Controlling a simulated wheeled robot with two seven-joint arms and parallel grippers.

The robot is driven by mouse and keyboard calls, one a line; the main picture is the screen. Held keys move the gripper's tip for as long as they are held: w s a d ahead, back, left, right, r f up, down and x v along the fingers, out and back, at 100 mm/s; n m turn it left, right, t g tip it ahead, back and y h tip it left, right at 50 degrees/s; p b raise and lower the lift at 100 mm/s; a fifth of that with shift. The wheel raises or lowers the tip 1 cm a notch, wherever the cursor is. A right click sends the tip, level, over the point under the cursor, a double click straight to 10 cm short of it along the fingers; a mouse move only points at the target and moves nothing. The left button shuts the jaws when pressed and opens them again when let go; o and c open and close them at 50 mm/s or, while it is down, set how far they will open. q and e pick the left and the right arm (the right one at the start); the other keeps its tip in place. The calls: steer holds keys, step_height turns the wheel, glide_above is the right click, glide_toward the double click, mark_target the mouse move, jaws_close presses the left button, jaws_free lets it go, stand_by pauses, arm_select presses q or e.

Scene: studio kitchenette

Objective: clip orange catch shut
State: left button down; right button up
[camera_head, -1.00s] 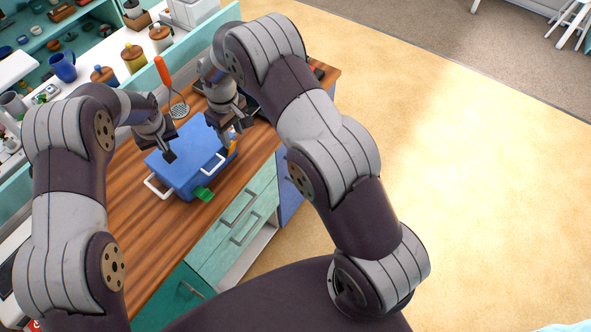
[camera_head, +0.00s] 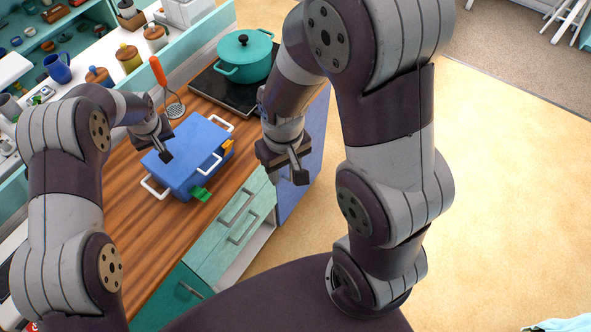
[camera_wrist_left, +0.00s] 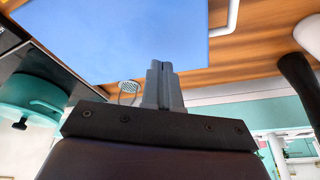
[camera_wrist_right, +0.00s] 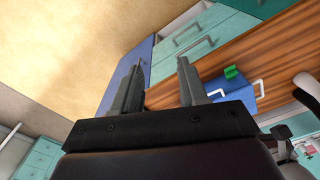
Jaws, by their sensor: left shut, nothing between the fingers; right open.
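A blue box (camera_head: 185,165) with white handles sits on the wooden counter. Its orange catch (camera_head: 228,147) is on the front side toward the right; the picture is too small to tell whether it is fully shut. A green catch (camera_head: 201,194) sticks out at the near front corner and also shows in the right wrist view (camera_wrist_right: 233,73). My left gripper (camera_head: 165,156) is shut and empty over the box's lid, which fills the upper left of the left wrist view (camera_wrist_left: 130,35). My right gripper (camera_head: 297,172) is open and empty, right of the box and apart from it, beyond the counter's front edge.
A teal pot (camera_head: 244,55) stands on the black hob (camera_head: 224,88) behind the box. An orange-handled masher (camera_head: 160,75) is at the counter's back. Drawers (camera_head: 232,215) are below the front edge. The floor (camera_head: 510,170) on the right is clear.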

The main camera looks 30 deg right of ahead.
steer(key=shift+t, duration=0.4)
steer(key=s+r, duration=0.1)
steer(key=s+d+r, duration=0.1)
steer(key=s, duration=0.1)
steer(key=shift+s+r, duration=0.1)
steer(key=shift+c, duration=0.3)
